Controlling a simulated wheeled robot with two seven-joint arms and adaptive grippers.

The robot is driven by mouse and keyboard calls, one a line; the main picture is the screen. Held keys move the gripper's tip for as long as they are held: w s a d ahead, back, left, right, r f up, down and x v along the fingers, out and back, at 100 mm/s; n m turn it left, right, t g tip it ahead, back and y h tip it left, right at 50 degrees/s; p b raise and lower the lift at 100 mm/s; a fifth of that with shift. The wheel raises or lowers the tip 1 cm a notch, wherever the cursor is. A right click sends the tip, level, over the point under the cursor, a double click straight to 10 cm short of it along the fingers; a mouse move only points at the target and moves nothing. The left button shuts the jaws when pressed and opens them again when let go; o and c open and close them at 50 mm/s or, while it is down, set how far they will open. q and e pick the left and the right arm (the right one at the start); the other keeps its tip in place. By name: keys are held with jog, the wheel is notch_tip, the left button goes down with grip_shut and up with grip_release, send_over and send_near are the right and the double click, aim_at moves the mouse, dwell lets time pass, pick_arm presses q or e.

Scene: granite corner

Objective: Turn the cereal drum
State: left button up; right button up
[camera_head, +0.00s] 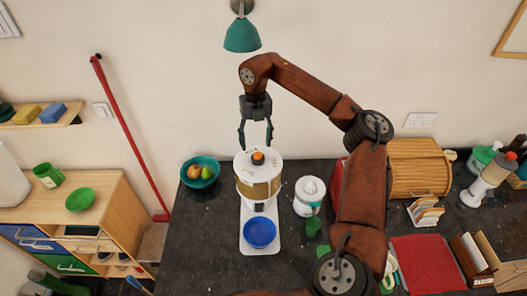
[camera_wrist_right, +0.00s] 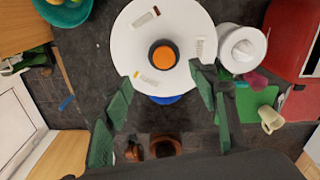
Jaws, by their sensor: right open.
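The cereal drum (camera_head: 259,178) stands upright on a white base on the dark counter, with a white lid and an orange knob (camera_head: 258,157) on top. A blue bowl (camera_head: 260,232) sits on the base in front of it. My right gripper (camera_head: 256,146) is open above the drum, pointing down, with its fingers apart and nothing between them. In the right wrist view the round lid (camera_wrist_right: 190,70) and its orange knob (camera_wrist_right: 162,56) lie beyond the open fingertips (camera_wrist_right: 160,78). I cannot tell whether the fingers touch the lid. My left gripper is not in view.
A teal fruit bowl (camera_head: 200,184) stands left of the drum. A white juicer (camera_head: 309,196) and a small green cup (camera_head: 312,226) stand close on the right. A wooden bread box (camera_head: 420,167) stands farther right. The front left counter (camera_head: 195,255) is clear.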

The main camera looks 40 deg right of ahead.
aim_at(258, 154)
jog(key=shift+w+d, duration=0.15)
jog(key=shift+d, duration=0.05)
jog(key=shift+d+f, duration=0.1)
jog(key=shift+f, duration=0.2)
jog(key=shift+d+f+p, duration=0.1)
jog(key=shift+f+p, duration=0.45)
jog(key=shift+f, duration=2.95)
